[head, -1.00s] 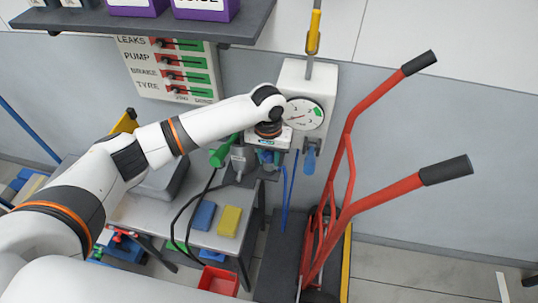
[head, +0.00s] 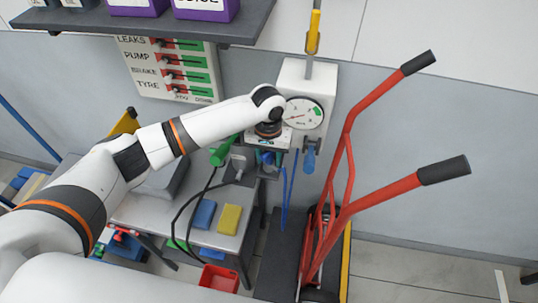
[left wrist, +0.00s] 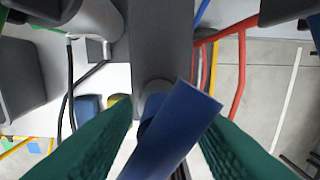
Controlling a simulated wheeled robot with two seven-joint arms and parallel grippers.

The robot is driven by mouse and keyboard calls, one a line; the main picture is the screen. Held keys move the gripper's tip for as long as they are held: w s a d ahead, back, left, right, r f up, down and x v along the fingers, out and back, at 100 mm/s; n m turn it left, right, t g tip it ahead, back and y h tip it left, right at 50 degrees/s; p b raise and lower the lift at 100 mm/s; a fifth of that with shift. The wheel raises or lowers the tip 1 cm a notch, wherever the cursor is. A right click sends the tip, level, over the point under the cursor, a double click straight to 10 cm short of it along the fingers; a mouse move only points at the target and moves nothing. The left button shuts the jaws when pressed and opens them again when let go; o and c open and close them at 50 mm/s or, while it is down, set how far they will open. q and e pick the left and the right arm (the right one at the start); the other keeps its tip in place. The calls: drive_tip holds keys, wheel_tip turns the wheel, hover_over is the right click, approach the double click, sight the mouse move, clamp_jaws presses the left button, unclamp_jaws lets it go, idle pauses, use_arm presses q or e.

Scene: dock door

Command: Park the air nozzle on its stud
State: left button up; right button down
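My left gripper (head: 266,158) is at the lower left of the gauge box, below the dial. In the left wrist view, its two dark green fingers (left wrist: 168,118) close on both sides of a blue piece (left wrist: 178,128), which I take for the air nozzle. The nozzle shows only as a small blue patch under the gripper in the head view. Behind it in the wrist view is a grey upright part with a round end (left wrist: 153,92), partly covered by the nozzle. I cannot tell if that is the stud, or whether the two touch. My right gripper is out of view.
A white gauge box (head: 312,75) stands on the wall, with a blue handle (head: 309,160) below it. Thin blue hoses (head: 288,185) hang beside it. A red hand truck (head: 345,200) stands close on the right. A grey bench (head: 170,215) with coloured blocks is at lower left.

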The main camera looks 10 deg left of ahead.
use_arm(q)
wheel_tip(320, 180, up, 2)
drive_tip(key=shift+r+p, duration=0.25)
drive_tip(key=shift+p, duration=0.75)
drive_tip(key=shift+r+p, duration=0.75)
drive_tip(key=shift+r, duration=3.2)
drive_tip(key=shift+a, duration=0.1)
